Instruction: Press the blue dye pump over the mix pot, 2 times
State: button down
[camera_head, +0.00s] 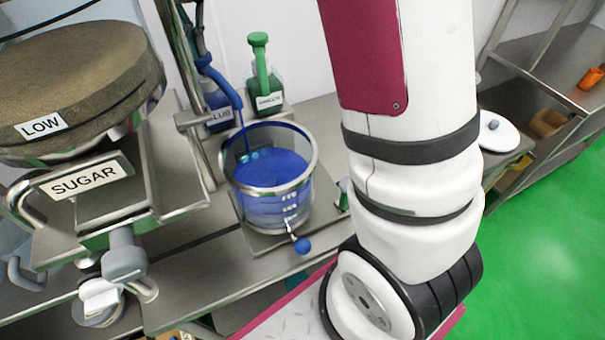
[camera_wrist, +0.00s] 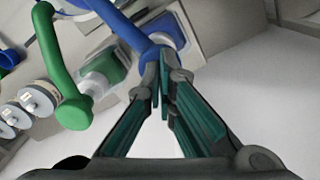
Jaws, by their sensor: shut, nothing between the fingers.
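The blue dye pump (camera_head: 221,84) stands behind the mix pot, on a bottle (camera_head: 218,108) with a partly hidden label. Its curved spout reaches over the pot's rim, and a thin blue stream runs down from it. The clear mix pot (camera_head: 301,196) holds blue liquid and has a small blue-knobbed tap in front. In the wrist view, my gripper (camera_wrist: 162,67) is shut and empty. Its fingertips are at the blue pump head (camera_wrist: 146,40), seeming to touch it. The fingers cannot be made out clearly in the head view.
A green pump (camera_head: 262,66) on a green bottle stands right of the blue one; it also shows in the wrist view (camera_wrist: 59,62). A sugar hopper (camera_head: 85,180) is at left. A shelf (camera_head: 550,75) stands at right beyond green floor.

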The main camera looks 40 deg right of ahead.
jog(key=shift+f, duration=0.15)
jog(key=shift+r+p, duration=0.45)
jog(key=shift+r, duration=1.2)
jog(key=shift+f, duration=1.75)
jog(key=shift+r, duration=1.7)
